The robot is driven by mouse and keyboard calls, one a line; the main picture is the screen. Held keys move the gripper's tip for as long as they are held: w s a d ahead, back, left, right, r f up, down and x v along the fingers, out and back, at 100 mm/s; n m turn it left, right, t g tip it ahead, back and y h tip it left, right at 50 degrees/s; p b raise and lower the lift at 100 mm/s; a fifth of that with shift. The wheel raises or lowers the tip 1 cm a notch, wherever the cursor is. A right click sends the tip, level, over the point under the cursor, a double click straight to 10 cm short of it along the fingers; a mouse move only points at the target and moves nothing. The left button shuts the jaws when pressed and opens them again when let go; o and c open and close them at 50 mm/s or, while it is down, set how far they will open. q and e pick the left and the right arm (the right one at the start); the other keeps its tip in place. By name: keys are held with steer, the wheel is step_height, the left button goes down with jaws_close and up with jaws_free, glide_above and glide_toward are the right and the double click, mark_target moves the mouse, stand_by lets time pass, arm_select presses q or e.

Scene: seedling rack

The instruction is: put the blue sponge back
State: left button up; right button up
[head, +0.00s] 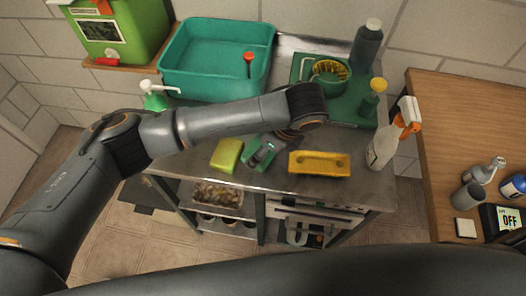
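I see no blue sponge that I can make out. A yellow-green sponge-like block (227,155) lies on the grey metal bench (200,172), left of my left gripper. My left gripper (262,156) points down at the bench between this block and a yellow tray (319,170). A small green item (249,147) shows right at its fingers; I cannot tell whether it is held. My arm hides part of the bench behind. My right gripper is out of view; a dark arm link crosses the bottom of the head view.
A teal basin (218,90) stands at the back left, with a green pump bottle (155,97) before it. A green tray (352,112) with bottles is at the back right. A spray bottle (382,150) stands at the right edge. A wooden table (450,110) is further right.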

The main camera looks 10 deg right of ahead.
arm_select(q)
steer(key=shift+w+f, duration=0.1)
steer(key=shift+f, duration=1.6)
steer(key=shift+f, duration=0.1)
steer(key=o, duration=1)
steer(key=shift+d+r, duration=0.1)
steer(key=shift+r, duration=0.4)
steer(key=v, duration=1.1)
steer(key=shift+r, duration=0.1)
